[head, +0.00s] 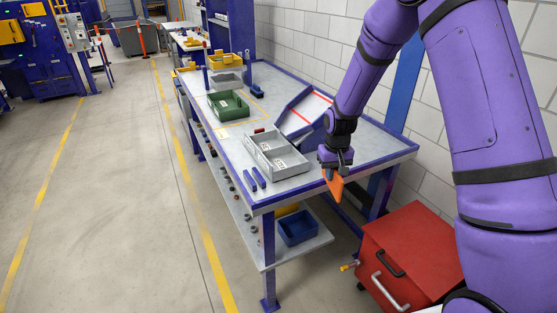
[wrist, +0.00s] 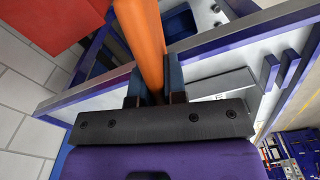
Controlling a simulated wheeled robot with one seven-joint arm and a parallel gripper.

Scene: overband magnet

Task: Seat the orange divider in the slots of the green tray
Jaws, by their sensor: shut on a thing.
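The orange divider (head: 334,186) is a thin flat plate. My gripper (head: 334,166) is shut on its upper part and holds it in the air by the table's near right corner. In the wrist view the divider (wrist: 146,40) stands out between the two fingers (wrist: 155,85). The green tray (head: 228,104) sits on the table further back, well apart from my gripper. Its slots are too small to make out.
A grey tray (head: 277,157) with white labels lies on the table between my gripper and the green tray. Behind it is a tilted blue-edged panel (head: 304,110). A red cabinet (head: 412,250) stands below right.

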